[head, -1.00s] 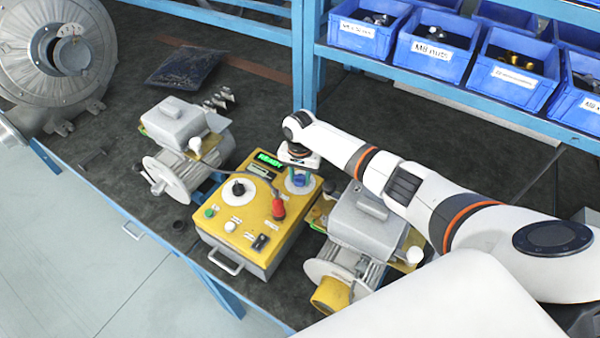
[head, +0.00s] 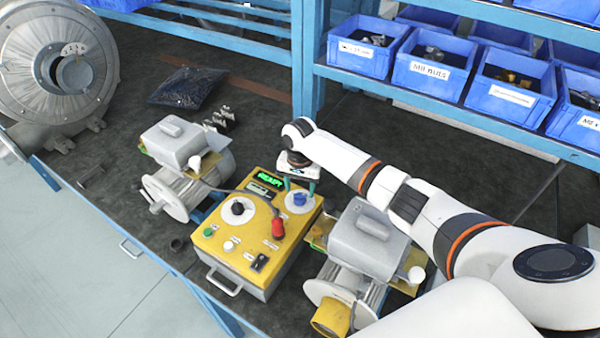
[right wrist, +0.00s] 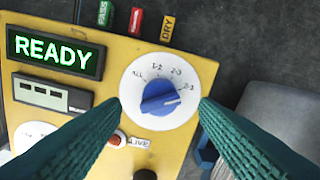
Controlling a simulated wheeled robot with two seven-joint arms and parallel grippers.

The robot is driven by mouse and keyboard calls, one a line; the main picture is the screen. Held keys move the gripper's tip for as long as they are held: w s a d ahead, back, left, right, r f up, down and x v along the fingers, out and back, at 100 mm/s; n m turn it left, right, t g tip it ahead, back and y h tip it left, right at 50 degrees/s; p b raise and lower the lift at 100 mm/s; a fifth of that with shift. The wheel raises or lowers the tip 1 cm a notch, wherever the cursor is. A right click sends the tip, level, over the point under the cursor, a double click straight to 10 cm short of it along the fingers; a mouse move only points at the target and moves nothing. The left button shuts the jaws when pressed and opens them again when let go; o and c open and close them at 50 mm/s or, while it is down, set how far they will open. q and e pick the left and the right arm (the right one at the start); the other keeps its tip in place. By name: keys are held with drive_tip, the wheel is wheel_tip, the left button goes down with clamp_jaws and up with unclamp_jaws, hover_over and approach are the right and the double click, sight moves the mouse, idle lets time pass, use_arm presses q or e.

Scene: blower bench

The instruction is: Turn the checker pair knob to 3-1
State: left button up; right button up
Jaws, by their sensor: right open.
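The yellow checker box (head: 232,232) sits on the bench with a green lit display reading READY (right wrist: 55,52). Its blue pair knob (right wrist: 160,98) is on a white round dial marked ALL, 1-2, 2-3 and 3-1; it also shows in the head view (head: 299,199). The knob's white mark points right, close to the 3-1 label. My right gripper (head: 299,188) is open above the dial, its teal fingers apart on either side of the knob and seemingly clear of it. My left gripper is not in view.
A grey motor unit (head: 368,240) stands right of the checker, close to my right arm. Another (head: 172,145) stands to its left. Blue bins (head: 430,65) fill the shelf behind.

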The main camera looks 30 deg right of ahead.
sight(300, 195)
wheel_tip(300, 195, up, 9)
drive_tip(key=b, duration=0.1)
drive_tip(key=shift+f+b, duration=0.15)
drive_tip(key=shift+b, duration=0.2)
idle(0.3)
